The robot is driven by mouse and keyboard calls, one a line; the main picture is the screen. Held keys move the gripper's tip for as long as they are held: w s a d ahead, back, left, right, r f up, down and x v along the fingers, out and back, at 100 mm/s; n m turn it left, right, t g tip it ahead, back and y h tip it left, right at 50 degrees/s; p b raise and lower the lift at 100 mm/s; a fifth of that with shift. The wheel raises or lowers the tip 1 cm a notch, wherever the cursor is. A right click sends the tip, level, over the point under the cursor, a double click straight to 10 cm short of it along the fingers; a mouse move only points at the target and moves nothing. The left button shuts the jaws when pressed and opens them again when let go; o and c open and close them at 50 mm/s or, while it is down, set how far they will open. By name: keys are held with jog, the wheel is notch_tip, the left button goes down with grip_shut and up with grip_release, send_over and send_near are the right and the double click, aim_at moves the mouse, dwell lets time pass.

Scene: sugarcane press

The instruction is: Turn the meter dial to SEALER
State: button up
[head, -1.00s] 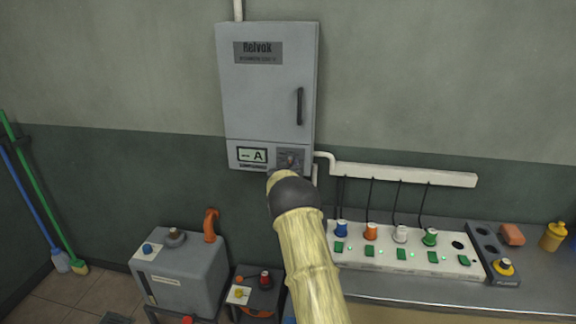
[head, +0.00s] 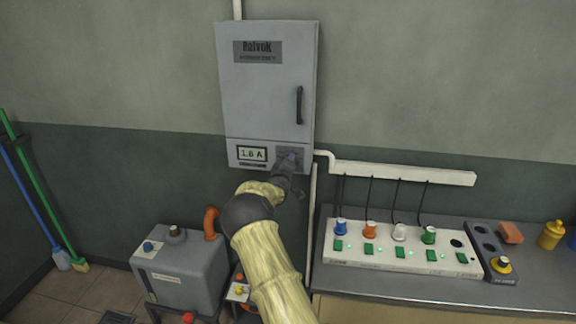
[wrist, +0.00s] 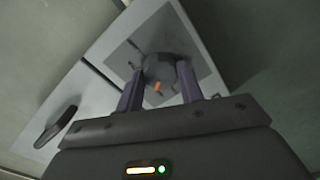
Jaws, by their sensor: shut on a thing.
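The meter dial (wrist: 158,72) is a dark round knob with an orange mark, on a grey plate low on the wall cabinet. In the wrist view my gripper (wrist: 159,85) has one finger on each side of the dial and is shut on it. In the head view my gripper (head: 289,160) covers the dial at the cabinet's lower right. The meter display (head: 252,154) beside it reads about 1.8 A. The labels around the dial are too small or hidden to read, so I cannot tell which position it points to.
The grey cabinet (head: 265,95) has a dark door handle (head: 299,105). To the right, a white power strip (head: 400,250) with coloured plugs lies on the bench (head: 375,300). A grey machine (head: 180,275) stands at lower left. Cables hang from a white wall conduit (head: 410,170).

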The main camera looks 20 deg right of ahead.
jog(key=shift+a+r+n, duration=0.1)
jog(key=shift+n, duration=0.7)
jog(key=shift+w+a, duration=0.15)
jog(key=shift+a, duration=0.05)
jog(key=shift+d, duration=0.1)
jog(key=o, duration=1)
jog(key=shift+w, duration=0.15)
jog(key=f+b+v, duration=0.1)
jog(key=b+v, duration=0.2)
jog(key=v, duration=1.4)
jog(key=shift+s+a+r+b, duration=0.25)
jog(key=shift+s+r+b, duration=0.05)
jog(key=shift+r+b, duration=0.1)
jog(key=shift+w+d, duration=0.1)
